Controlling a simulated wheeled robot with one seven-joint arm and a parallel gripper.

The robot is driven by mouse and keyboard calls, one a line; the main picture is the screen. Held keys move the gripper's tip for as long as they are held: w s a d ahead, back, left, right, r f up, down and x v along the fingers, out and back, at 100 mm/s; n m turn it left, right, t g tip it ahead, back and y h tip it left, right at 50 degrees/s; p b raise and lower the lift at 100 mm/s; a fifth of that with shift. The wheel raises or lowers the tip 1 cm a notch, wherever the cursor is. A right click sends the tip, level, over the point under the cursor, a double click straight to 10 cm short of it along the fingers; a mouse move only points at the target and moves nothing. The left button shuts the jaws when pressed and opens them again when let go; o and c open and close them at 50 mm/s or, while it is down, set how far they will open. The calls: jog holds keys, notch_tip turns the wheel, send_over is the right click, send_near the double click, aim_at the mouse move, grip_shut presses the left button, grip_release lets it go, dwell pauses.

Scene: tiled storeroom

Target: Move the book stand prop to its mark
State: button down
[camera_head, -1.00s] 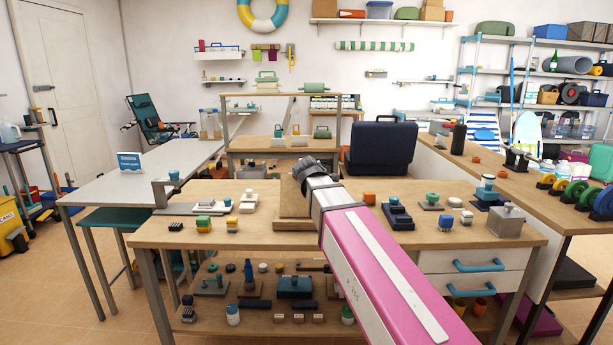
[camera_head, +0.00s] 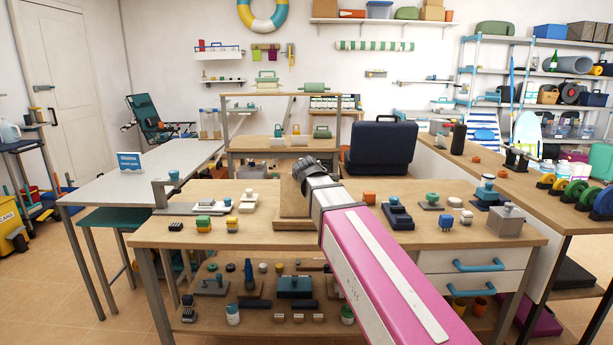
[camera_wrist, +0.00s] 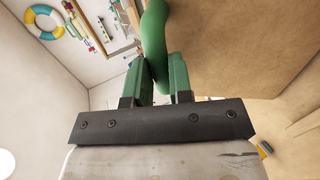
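A wooden stand, which I take for the book stand prop (camera_head: 292,208), stands upright on the middle of the wooden workbench, partly hidden behind my arm. In the wrist view its brown wood (camera_wrist: 225,45) fills the upper right, close to the fingers. A green curved handle (camera_wrist: 154,30) passes between the two green fingers of my gripper (camera_wrist: 160,75). The fingers look closed on it, with a small gap lower down. In the head view my gripper (camera_head: 305,165) is at the stand's upper part, its fingertips hidden. I cannot make out a mark.
The workbench (camera_head: 270,240) holds several small props left and right of the stand, including a dark blue one (camera_head: 397,217) and a grey block (camera_head: 507,222). A grey table (camera_head: 150,180) at left has a blue sign (camera_head: 129,162) and much bare top.

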jog(key=c, duration=1)
grip_release()
jog(key=shift+s, duration=0.1)
jog(key=v, duration=1)
jog(key=shift+s+r, duration=0.2)
jog(key=shift+s, duration=0.1)
